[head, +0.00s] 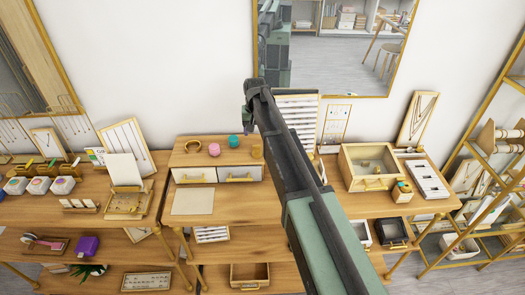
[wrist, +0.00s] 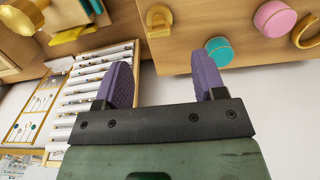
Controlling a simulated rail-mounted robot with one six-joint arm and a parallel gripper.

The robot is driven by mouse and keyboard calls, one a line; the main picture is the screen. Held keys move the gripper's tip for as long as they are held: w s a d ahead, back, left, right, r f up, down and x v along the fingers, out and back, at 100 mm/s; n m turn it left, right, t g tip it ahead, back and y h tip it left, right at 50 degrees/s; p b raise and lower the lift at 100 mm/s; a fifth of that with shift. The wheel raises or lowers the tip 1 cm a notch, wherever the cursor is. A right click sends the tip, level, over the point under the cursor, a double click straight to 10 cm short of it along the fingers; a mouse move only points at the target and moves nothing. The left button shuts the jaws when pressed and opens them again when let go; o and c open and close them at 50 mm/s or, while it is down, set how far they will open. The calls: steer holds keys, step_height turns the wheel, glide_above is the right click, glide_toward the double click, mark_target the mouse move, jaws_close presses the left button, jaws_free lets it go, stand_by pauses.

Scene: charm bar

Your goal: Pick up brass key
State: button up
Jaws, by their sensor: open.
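I cannot make out the brass key for certain in either view. Small brass-coloured items (head: 372,164), too small to name, lie in the glass-topped wooden case (head: 350,172) right of my arm. In the wrist view, yellow metal pieces (wrist: 72,35) show at the upper left, their shape unclear. My gripper (wrist: 163,82) has two purple fingers spread apart with nothing between them. Behind them are the white wall and a counter edge. In the head view the fingers are hidden by my own arm.
A drawer cabinet (head: 195,160) carries a gold ring (head: 193,146), pink spool (head: 214,149), teal spool (head: 233,141) and gold spool (head: 257,150). A striped white display (wrist: 105,75) stands left of my fingers in the wrist view. A mat (head: 193,201) lies in front.

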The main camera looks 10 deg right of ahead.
mark_target(256, 146)
step_height(256, 146, down, 9)
steer(key=b, duration=0.7)
steer(key=shift+s+r, duration=0.1)
steer(key=shift+r, duration=0.15)
steer(key=c, duration=1)
step_height(256, 146, up, 10)
steer(key=p, duration=1)
steer(key=shift+r, duration=0.2)
steer(key=shift+f, duration=0.2)
